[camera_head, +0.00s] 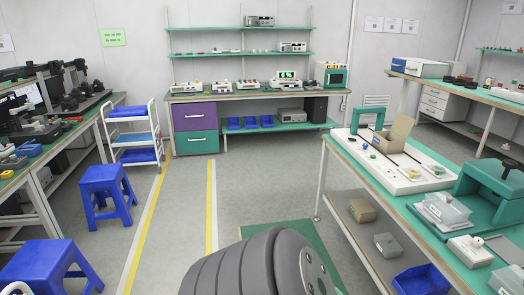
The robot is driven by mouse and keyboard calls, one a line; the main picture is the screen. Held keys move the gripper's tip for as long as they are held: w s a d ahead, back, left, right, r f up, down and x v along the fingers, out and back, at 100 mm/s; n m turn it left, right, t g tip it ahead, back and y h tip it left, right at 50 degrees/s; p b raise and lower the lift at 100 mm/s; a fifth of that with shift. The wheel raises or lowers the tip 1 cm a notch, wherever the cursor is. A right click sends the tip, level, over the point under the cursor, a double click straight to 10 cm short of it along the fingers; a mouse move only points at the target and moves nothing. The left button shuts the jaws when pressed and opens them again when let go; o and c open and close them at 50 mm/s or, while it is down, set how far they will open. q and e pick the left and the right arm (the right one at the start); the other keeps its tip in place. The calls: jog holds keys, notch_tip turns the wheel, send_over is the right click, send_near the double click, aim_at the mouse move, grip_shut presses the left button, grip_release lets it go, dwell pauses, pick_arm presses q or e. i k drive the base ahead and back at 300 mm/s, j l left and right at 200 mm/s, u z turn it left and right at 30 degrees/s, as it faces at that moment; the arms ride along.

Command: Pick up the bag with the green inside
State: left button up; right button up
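Several small items lie on a white tray (398,184) on the right workbench. One of them (438,170) looks partly green, and another (413,173) looks yellowish. They are too small to tell for sure which is a bag with green inside.
The green machine (496,182) and an open cardboard box (396,132) stand on the right workbench (408,212). Boxes and a blue bin (422,280) are on its lower shelf. Blue stools (106,190) and a white cart (133,134) stand left.

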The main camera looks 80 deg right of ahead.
aim_at(431, 169)
jog(key=z, duration=3.95)
